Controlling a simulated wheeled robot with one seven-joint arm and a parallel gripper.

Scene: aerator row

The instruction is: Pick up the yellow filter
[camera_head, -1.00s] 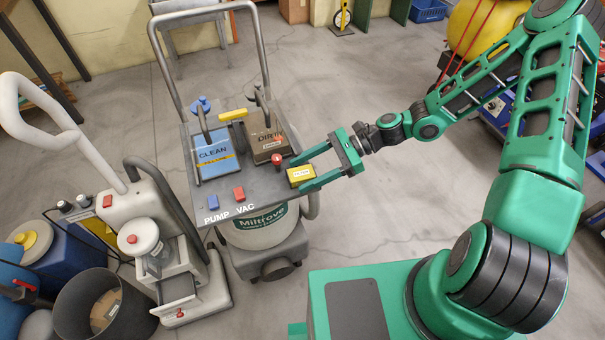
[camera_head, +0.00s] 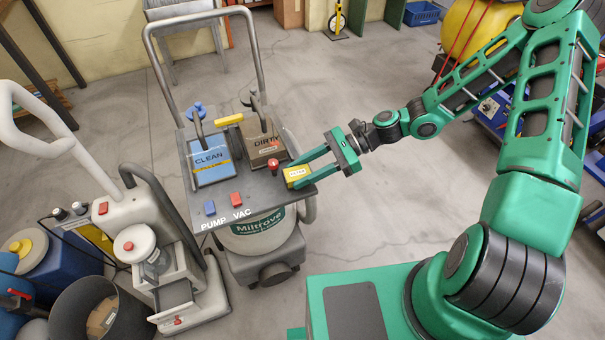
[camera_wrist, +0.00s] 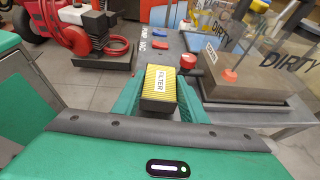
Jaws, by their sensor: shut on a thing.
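The yellow filter (camera_head: 297,174) is a small box with a white label. It is between the fingers of my gripper (camera_head: 306,172) at the right edge of the grey deck of the Miltrave machine (camera_head: 266,222). In the wrist view the filter (camera_wrist: 160,85) shows ribbed yellow top, dark side and the label FILTER, with a green finger of my gripper (camera_wrist: 161,98) against each side. My gripper is shut on it. Whether its underside touches the deck or is clear of it cannot be told.
On the deck stand a blue CLEAN tank (camera_head: 211,160), a brown DIRTY tank (camera_head: 262,142), a red knob (camera_head: 273,164) close to the filter, and PUMP and VAC switches. A white upright machine (camera_head: 145,235) stands left. Open floor (camera_head: 375,215) lies right of the deck.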

